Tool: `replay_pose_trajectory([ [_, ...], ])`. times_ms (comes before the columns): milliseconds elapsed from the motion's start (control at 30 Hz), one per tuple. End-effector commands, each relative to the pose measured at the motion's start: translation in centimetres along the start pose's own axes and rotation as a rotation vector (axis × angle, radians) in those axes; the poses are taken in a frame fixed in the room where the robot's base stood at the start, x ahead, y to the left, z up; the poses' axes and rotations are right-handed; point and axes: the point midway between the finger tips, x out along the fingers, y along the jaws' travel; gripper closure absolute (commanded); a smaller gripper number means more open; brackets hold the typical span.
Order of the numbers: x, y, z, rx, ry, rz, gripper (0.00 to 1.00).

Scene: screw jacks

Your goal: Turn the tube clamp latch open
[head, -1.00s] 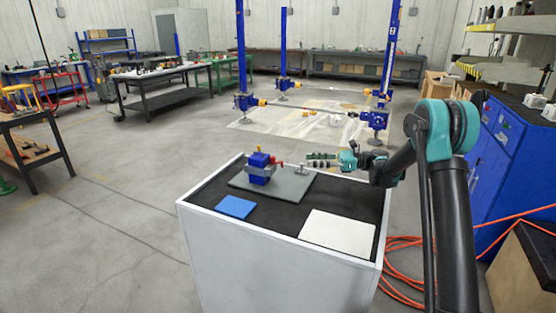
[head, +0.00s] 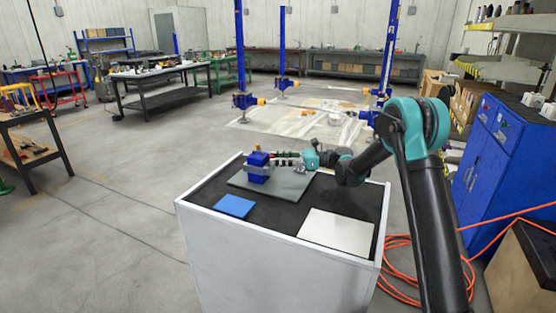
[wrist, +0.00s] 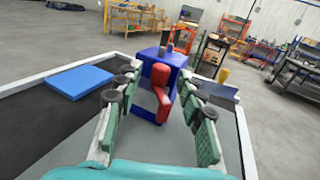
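The tube clamp is a blue block (head: 258,168) on a grey plate on the cart. It also shows in the wrist view (wrist: 176,58). A red latch (wrist: 160,88) sits on its near face in the wrist view. My gripper (wrist: 158,92) is open, with one green-padded finger on each side of the red latch and visible gaps to it. In the head view my gripper (head: 276,160) reaches the clamp from the right and hides the latch almost wholly.
The grey plate (head: 290,188) lies on the cart's black top. A blue flat pad (head: 234,206) and a white flat sheet (head: 337,231) lie in front of it. Blue screw jacks (head: 245,101) stand on the floor behind.

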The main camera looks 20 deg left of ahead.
Motion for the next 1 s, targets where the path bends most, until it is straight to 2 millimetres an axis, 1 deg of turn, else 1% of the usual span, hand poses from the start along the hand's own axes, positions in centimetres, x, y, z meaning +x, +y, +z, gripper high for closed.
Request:
replay_pose_trajectory([
  [133, -0.02, -0.01, 0.0, 0.0, 0.0, 0.0, 0.61],
  [400, -0.05, 0.0, 0.0, 0.0, 0.0, 0.0, 0.95],
  [433, -0.05, 0.0, 0.0, 0.0, 0.0, 0.0, 0.98],
  [467, -0.05, 0.0, 0.0, 0.0, 0.0, 0.0, 1.0],
  [767, -0.05, 0.09, 0.01, 0.0, 0.0, -0.019, 1.0],
  [1000, -0.02, 0.5, 0.03, 0.0, 0.0, -0.132, 1.0],
])
